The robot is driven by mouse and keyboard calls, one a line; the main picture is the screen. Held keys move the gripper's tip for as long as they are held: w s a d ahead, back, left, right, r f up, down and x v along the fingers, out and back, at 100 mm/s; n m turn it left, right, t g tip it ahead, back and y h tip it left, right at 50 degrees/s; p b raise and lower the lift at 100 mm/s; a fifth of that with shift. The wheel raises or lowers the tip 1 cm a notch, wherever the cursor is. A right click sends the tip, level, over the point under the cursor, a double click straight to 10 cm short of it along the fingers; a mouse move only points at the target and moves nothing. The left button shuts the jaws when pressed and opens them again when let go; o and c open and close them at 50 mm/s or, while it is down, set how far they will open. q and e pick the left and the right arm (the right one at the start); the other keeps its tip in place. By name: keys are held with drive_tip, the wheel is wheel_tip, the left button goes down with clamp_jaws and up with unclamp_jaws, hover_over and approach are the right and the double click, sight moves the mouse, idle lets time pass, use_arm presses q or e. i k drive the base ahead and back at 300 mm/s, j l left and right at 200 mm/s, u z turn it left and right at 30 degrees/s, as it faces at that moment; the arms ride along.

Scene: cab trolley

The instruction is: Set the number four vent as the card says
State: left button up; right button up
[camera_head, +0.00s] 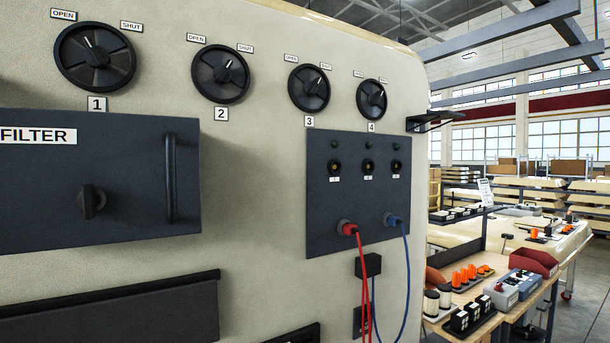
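The number four vent (371,99) is a round black dial on the cream wall, above its number plate "4" (371,127). Its white pointer mark points up and to the right, towards the SHUT side. The small OPEN and SHUT labels above it are hard to read. A white sheet that may be the card (486,192) stands over the bench at right; its writing is too small to read. Neither of my grippers is in view.
Vent dials 1 (95,57), 2 (220,74) and 3 (309,88) sit to the left. Below are a FILTER box (130,225) with a handle and a dark socket panel (330,220) with red and blue cables. A small black shelf (432,120) juts out right of vent four.

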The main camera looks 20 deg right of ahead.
sight(377, 98)
drive_tip(key=z, duration=1.1)
